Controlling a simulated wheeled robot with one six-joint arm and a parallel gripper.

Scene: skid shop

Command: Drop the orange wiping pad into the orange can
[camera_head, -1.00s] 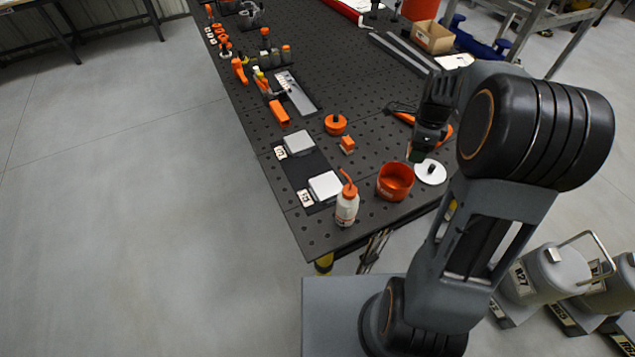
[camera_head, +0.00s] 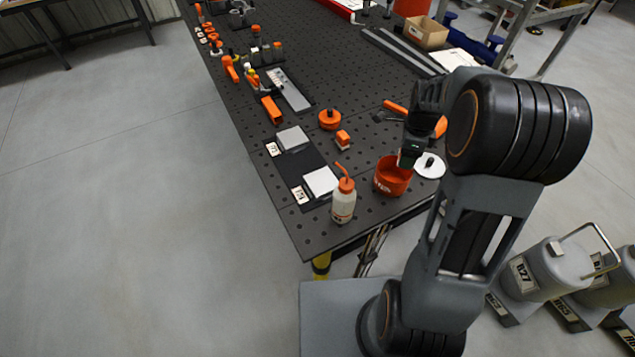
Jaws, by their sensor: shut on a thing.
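The orange can (camera_head: 391,182) stands open-topped near the front right corner of the dark perforated table. My gripper (camera_head: 407,163) points down over the back right of the can's mouth, its tips at about rim height in the picture. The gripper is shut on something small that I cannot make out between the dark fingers. I cannot make out the orange wiping pad for certain. A small orange block (camera_head: 343,140) lies on the table behind the can, apart from the gripper.
A white lid with a black knob (camera_head: 430,166) lies right of the can. A white bottle with an orange top (camera_head: 343,203) stands close on its left. Two pale square plates on a dark mat (camera_head: 306,164) and a round orange piece (camera_head: 329,120) lie further left.

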